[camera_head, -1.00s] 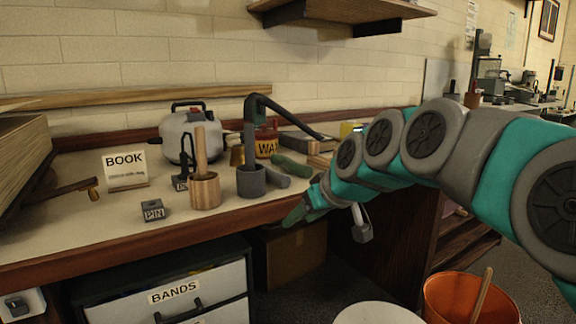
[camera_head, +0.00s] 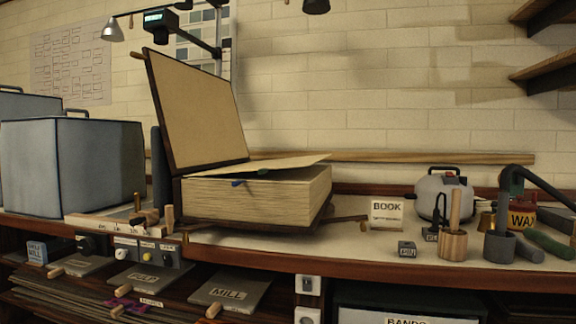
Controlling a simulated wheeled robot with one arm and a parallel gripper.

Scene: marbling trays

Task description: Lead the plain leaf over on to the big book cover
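The big book (camera_head: 262,203) lies open on the bench in the middle of the view. Its tan cover (camera_head: 200,110) with a dark edge stands up at the left, leaning back. A plain pale leaf (camera_head: 290,162) lies over the page block, its right part raised a little above the pages. A small green piece and a blue piece show at the front edge between leaf and block; I cannot tell what they are. My gripper is not in view.
A BOOK sign (camera_head: 386,213), a PIN block (camera_head: 407,249), a wooden pot (camera_head: 453,245) and a grey kettle (camera_head: 443,190) stand right of the book. Grey boxes (camera_head: 75,167) stand at the left. A lamp (camera_head: 113,30) hangs above.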

